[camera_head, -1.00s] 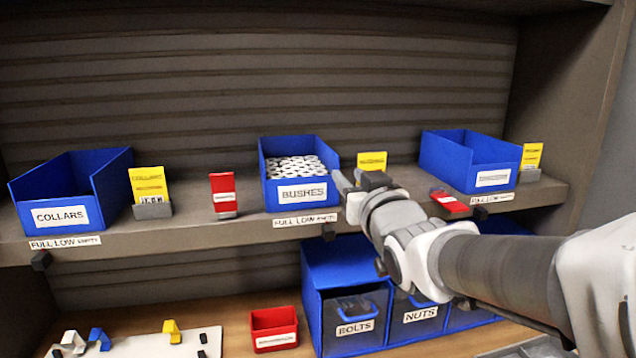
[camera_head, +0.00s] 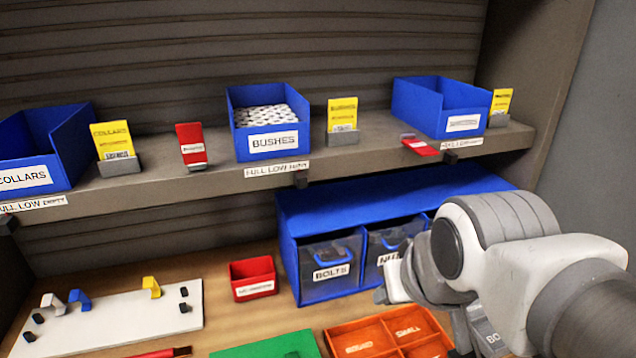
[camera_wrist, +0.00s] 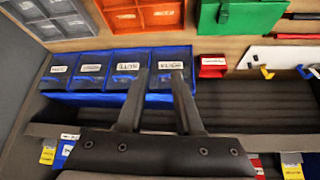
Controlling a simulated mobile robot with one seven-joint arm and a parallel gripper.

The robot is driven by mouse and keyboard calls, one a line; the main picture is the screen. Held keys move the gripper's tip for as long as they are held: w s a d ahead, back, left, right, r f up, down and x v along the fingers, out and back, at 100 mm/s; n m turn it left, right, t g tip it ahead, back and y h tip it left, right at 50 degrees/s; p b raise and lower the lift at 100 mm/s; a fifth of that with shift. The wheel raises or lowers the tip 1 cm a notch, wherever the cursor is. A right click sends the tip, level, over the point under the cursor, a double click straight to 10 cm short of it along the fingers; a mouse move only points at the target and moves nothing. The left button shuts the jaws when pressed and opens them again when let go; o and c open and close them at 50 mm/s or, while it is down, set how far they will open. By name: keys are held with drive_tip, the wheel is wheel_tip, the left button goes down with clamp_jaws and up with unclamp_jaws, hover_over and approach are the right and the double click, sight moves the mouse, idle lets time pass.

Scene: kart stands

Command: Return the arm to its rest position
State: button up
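My arm crosses the lower right of the head view, folded in front of the lower level at the nuts drawer. My gripper shows clearly in the wrist view (camera_wrist: 159,76), where its two dark fingers stand apart with nothing between them. In that view the scene is upside down, and the fingers overlap the blue drawer unit (camera_wrist: 90,98). In the head view my wrist hides part of the drawer unit (camera_head: 390,205) and the right end of the orange tray (camera_head: 365,335). The fingertips are hard to make out there.
The upper shelf (camera_head: 210,175) holds a collars bin (camera_head: 75,140), a bushes bin (camera_head: 235,130) and another blue bin (camera_head: 410,105), with yellow and red cards. One red card (camera_head: 420,147) lies flat. Below are a red bin (camera_head: 252,280), a white board (camera_head: 115,320) and a green item (camera_head: 270,348).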

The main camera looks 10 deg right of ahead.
drive_tip(key=s, duration=0.1)
drive_tip(key=s+f+g, duration=0.1)
drive_tip(key=shift+s, duration=0.3)
idle(1.0)
